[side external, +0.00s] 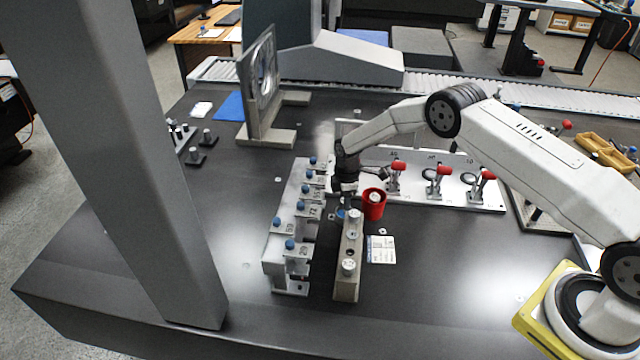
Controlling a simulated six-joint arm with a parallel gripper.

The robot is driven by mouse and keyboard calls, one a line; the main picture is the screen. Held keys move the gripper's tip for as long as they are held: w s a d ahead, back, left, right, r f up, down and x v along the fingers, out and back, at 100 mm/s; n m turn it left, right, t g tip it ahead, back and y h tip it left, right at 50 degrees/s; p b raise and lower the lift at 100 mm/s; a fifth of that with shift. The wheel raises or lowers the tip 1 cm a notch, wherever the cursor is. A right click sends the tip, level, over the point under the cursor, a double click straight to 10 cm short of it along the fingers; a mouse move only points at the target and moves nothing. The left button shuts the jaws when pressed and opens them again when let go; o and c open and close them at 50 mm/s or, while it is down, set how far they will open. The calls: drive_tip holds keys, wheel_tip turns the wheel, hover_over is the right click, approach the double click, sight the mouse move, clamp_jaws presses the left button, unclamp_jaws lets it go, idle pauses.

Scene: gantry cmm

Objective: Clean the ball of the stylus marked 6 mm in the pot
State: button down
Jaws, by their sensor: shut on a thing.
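My gripper (343,204) points down at the back end of a narrow block, left of a red pot (374,205). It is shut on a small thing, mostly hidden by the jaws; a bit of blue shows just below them. I cannot tell its mark. A light grey stepped rack (273,268) stands to the left, with several blue-topped pieces and number labels. The labels are too small to read surely, so I cannot pick out the stylus marked 6 mm. The red pot stands upright, apart from the jaws as far as I can see.
The narrow block (347,285) carries silvery round pieces and has a dark hole. A white card (381,250) lies right of it. A pale plate with red-handled clamps (437,187) stands behind. A grey upright frame (262,85) is at the back left.

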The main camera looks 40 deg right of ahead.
drive_tip(key=m, duration=0.4)
drive_tip(key=shift+m, duration=2.8)
drive_tip(key=shift+n, duration=2.9)
drive_tip(key=shift+r, duration=0.1)
drive_tip(key=shift+r, duration=2.9)
drive_tip(key=shift+r, duration=0.1)
